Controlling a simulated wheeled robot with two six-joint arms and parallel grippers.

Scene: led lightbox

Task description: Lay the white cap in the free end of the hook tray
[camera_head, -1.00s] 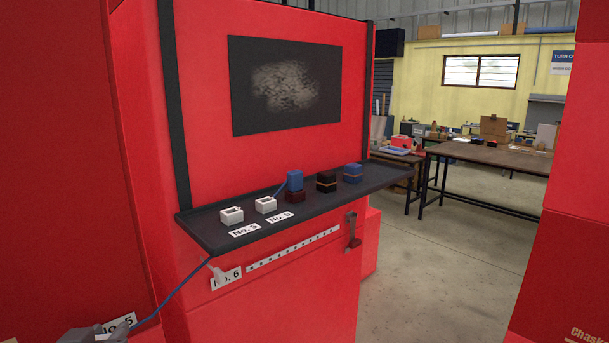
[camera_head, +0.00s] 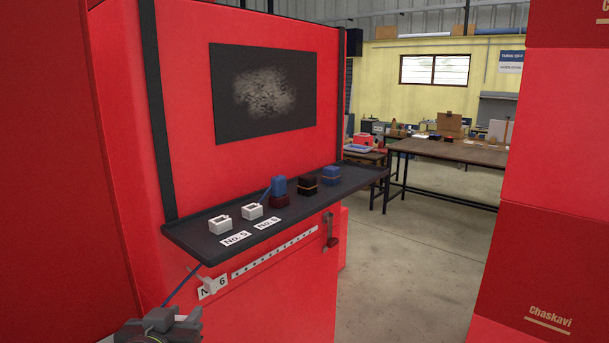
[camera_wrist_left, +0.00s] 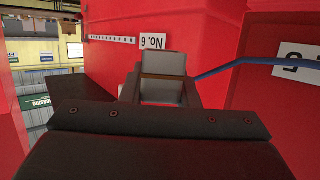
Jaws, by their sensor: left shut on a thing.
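My left gripper (camera_head: 160,328) is low at the bottom left of the head view, in front of the red cabinet and below the tray. In the left wrist view its fingers (camera_wrist_left: 161,92) are shut on a pale block with a brown band, seemingly the white cap (camera_wrist_left: 163,62). The dark tray (camera_head: 300,219) is mounted above on the cabinet. It carries two white open sockets (camera_head: 220,226), a blue cap on a dark red block (camera_head: 279,190), a black banded block (camera_head: 308,187) and a blue banded block (camera_head: 330,176). Its far right end is bare. My right gripper is out of view.
A blue cord (camera_wrist_left: 250,64) runs close by the left gripper. Red boxes (camera_head: 550,200) stand at the right. Open floor lies between them and the cabinet.

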